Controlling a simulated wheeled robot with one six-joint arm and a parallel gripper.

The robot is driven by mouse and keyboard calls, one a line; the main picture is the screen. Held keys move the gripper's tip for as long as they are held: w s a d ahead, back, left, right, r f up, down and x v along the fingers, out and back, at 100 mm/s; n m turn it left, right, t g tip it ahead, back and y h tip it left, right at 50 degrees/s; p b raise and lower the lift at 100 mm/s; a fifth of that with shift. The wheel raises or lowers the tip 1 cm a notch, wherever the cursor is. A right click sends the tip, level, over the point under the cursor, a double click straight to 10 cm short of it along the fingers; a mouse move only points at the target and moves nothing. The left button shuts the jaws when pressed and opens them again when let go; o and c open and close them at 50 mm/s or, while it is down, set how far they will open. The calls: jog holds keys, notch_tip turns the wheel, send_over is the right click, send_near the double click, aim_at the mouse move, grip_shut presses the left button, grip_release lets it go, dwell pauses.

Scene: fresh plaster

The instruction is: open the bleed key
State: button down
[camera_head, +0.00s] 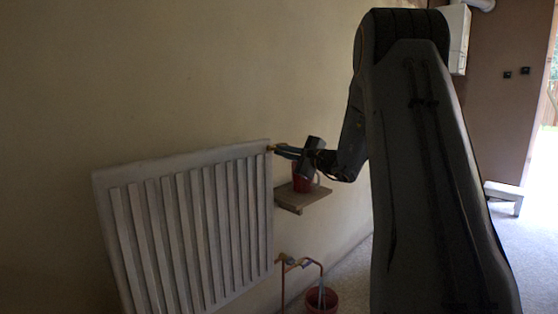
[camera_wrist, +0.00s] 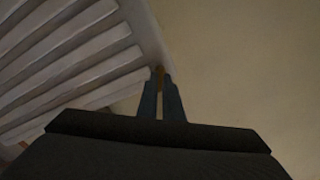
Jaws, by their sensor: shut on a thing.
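The white ribbed radiator (camera_head: 190,232) hangs on the wall at the left of the head view. It also fills the upper left of the wrist view (camera_wrist: 70,55). The bleed key (camera_head: 270,148) is a small brass-coloured piece at the radiator's upper right corner. In the wrist view the bleed key (camera_wrist: 159,70) shows between the fingertips. My gripper (camera_head: 277,150) reaches in from the right, its blue fingers (camera_wrist: 161,80) close together and shut on the key. The fingers hide most of the key, so its turn angle cannot be told.
A small wooden shelf (camera_head: 305,198) with a red container (camera_head: 301,180) sits just below my gripper. Copper pipes with a valve (camera_head: 290,262) run below the radiator's right side. A red bucket (camera_head: 322,300) stands on the floor. A white bench (camera_head: 504,194) is far right.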

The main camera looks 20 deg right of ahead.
jog(key=n+b, duration=0.4)
jog(key=b, duration=0.3)
jog(key=shift+f+n+b, duration=0.15)
jog(key=shift+n+b, duration=0.15)
jog(key=shift+b, duration=0.05)
jog(key=n+b, duration=0.2)
jog(key=b, duration=0.3)
jog(key=c, duration=1.8)
grip_release()
jog(key=shift+o, duration=0.2)
